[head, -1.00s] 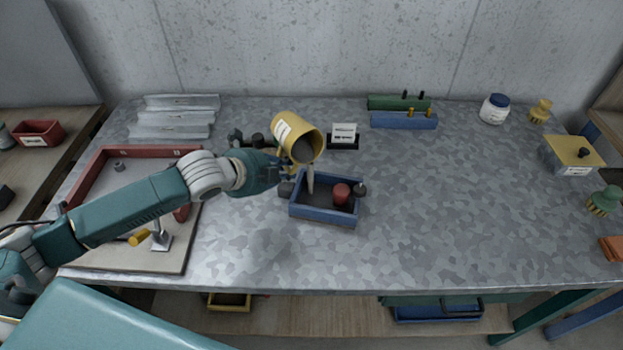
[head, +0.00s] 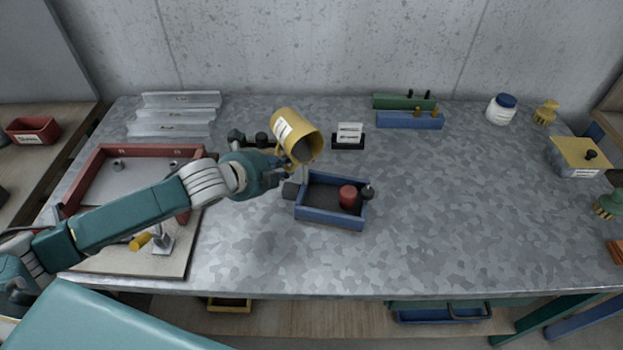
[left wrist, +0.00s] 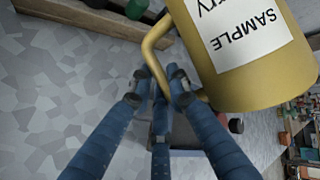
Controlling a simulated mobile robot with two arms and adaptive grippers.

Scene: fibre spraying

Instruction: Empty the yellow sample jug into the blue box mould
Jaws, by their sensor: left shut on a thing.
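The yellow sample jug (head: 290,128) is tilted steeply, its open mouth facing down and right above the back left part of the blue box mould (head: 328,219). No stream shows from its mouth. The mould sits on the grey table, with dark grey material over its floor and a red cylinder (head: 347,196) at its right side. My left gripper (head: 282,166) is shut on the jug's handle. The left wrist view shows its fingers (left wrist: 163,85) at the handle and the jug's label (left wrist: 240,30). My right gripper is not in view.
A red-framed tray (head: 100,160) with a clamp lies left under my left arm. A small sign (head: 349,134) stands behind the mould. Green and blue blocks (head: 408,121) and a white jar (head: 501,110) are farther back.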

